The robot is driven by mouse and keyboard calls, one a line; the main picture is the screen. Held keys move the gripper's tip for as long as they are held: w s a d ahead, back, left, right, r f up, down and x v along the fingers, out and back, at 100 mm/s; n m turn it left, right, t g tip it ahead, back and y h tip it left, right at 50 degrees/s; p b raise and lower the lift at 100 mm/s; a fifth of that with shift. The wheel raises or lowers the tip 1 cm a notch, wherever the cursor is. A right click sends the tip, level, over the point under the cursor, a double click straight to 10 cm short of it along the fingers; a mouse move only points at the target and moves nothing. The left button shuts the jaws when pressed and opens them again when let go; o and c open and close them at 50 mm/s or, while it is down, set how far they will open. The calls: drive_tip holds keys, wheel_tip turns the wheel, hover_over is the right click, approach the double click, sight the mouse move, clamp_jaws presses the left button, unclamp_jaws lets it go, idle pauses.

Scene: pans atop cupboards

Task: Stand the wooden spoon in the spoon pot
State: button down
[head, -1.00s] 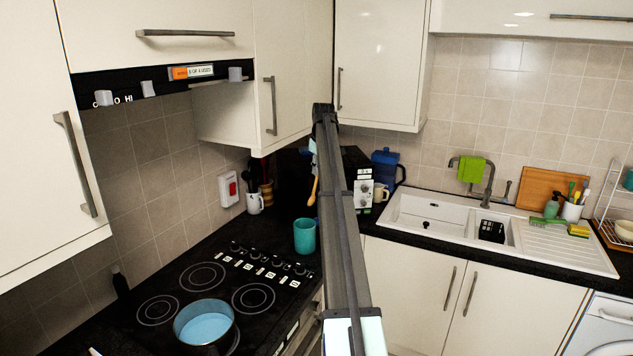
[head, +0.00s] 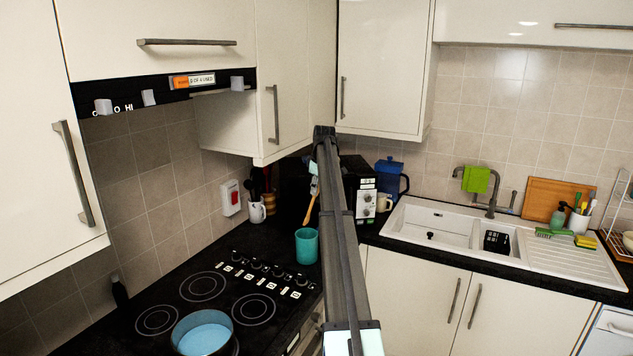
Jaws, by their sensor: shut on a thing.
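The wooden spoon (head: 310,207) hangs below my gripper (head: 315,186), tilted with its lower end to the left. My gripper is shut on it; my arm hides much of the gripper. A teal pot (head: 306,247), which looks like the spoon pot, stands upright on the black worktop to the right of the hob controls. The spoon's lower end appears just above the pot's rim. I cannot tell whether it is directly over the opening or behind it.
A pan with blue inside (head: 203,334) sits on the hob (head: 205,287). A white mug (head: 257,212) and a brown utensil holder (head: 269,204) stand at the back corner.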

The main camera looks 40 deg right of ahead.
wheel_tip(320, 180, down, 14)
drive_tip(key=b, duration=0.4)
idle(0.5)
drive_tip(key=c, duration=0.9)
unclamp_jaws()
drive_tip(key=shift+o, duration=0.2)
drive_tip(key=s, duration=0.2)
drive_tip(key=shift+s+a, duration=0.3)
